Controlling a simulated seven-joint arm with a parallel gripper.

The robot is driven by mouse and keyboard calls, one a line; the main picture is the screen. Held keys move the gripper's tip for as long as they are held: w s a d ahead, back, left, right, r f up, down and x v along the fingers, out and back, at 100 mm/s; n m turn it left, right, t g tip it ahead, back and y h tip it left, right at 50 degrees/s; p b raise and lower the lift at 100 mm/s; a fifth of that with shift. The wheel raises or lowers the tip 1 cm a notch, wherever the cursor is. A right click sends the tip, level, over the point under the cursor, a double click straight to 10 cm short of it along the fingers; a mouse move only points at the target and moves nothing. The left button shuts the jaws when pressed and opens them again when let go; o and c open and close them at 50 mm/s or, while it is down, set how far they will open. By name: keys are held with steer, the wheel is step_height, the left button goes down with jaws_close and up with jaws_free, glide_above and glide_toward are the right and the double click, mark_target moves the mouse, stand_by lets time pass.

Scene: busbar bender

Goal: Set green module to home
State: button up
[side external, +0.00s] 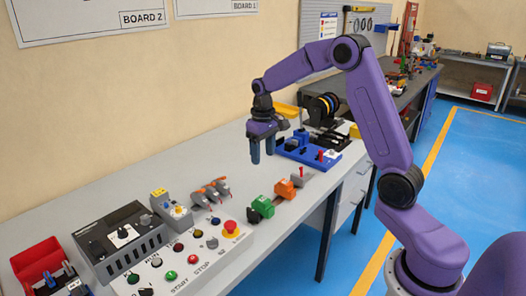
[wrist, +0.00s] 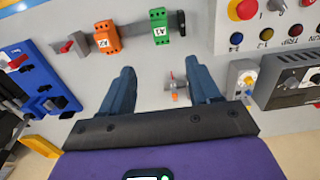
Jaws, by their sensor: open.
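The green module (side external: 262,205) sits on the grey bench between the control panel and the orange module (side external: 285,188), with a black part at its end. In the wrist view the green module (wrist: 158,28) shows a white label at the top, ahead of my fingertips, and the orange module (wrist: 106,37) is left of it. My gripper (side external: 262,156) is open and empty above the bench, apart from both modules; its two blue fingers also show in the wrist view (wrist: 161,76). I cannot tell which spot is home.
The control panel (side external: 190,258) with coloured buttons stands at the front. Orange-handled clamps (side external: 210,192) stand behind the green module; one (wrist: 174,84) shows between my fingers. A blue fixture (side external: 318,154) and a small red-topped block (side external: 299,174) lie beyond the orange module.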

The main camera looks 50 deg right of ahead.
steer(key=shift+r, duration=0.1)
steer(key=shift+o, duration=1)
steer(key=n+h, duration=0.4)
steer(key=n, duration=1.4)
glide_toward(263, 199)
steer(key=x, duration=0.8)
steer(key=shift+d+f, duration=0.2)
steer(key=shift+f, duration=0.1)
jaws_close()
steer(key=shift+w+a, duration=0.1)
steer(key=shift+a, duration=1.45)
